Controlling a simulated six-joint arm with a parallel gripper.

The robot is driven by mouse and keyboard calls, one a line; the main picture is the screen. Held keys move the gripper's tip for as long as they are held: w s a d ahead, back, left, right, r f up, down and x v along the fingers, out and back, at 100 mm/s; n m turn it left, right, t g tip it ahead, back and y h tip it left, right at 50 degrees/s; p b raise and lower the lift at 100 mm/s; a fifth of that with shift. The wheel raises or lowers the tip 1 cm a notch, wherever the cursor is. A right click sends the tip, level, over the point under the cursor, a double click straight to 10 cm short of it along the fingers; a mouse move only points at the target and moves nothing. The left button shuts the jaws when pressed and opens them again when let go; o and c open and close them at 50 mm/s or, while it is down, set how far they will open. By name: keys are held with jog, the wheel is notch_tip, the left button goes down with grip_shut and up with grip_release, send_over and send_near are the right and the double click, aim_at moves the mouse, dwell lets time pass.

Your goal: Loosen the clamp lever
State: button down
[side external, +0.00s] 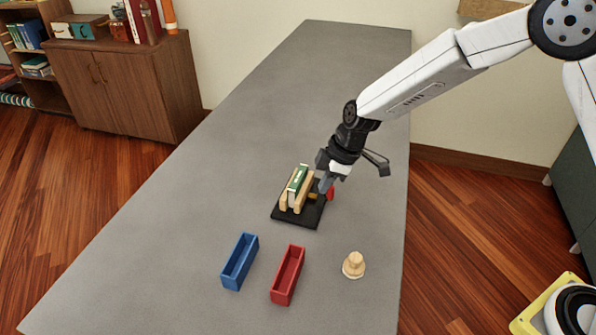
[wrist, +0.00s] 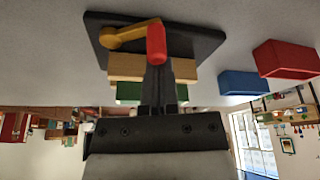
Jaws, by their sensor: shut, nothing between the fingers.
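The clamp has a black base (side external: 309,218) on the grey table, with two light wooden jaws (side external: 284,200) standing on it. A green and white piece (side external: 299,178) sits upright between the jaws. The clamp lever has a yellow arm (wrist: 132,33) and a red handle (wrist: 156,42); the red handle also shows at the clamp's right side in the side view (side external: 331,193). My gripper (side external: 322,188) points down beside the handle, fingers together and empty. In the wrist view the fingertips (wrist: 155,68) appear right at the handle's end; I cannot tell whether they touch it.
A blue open box (side external: 239,262) and a red open box (side external: 288,275) stand on the table in front of the clamp. A small wooden knob-shaped piece (side external: 353,265) stands to their right. The table behind the clamp is clear.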

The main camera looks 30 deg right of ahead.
jog(key=n, duration=0.2)
jog(key=d+n+g, duration=0.1)
jog(key=n, duration=0.1)
jog(key=d+n+g, duration=0.1)
jog(key=n, duration=0.1)
jog(key=shift+s+d, duration=0.2)
jog(key=shift+s, duration=0.1)
jog(key=n, duration=0.1)
jog(key=d+n, duration=0.1)
jog(key=n+g, duration=0.1)
jog(key=n, duration=0.1)
jog(key=shift+d, duration=0.25)
jog(key=shift+w+d, duration=0.1)
jog(key=shift+d, duration=0.15)
jog(key=shift+w+r, duration=0.1)
jog(key=v, duration=1)
jog(key=shift+w, duration=0.2)
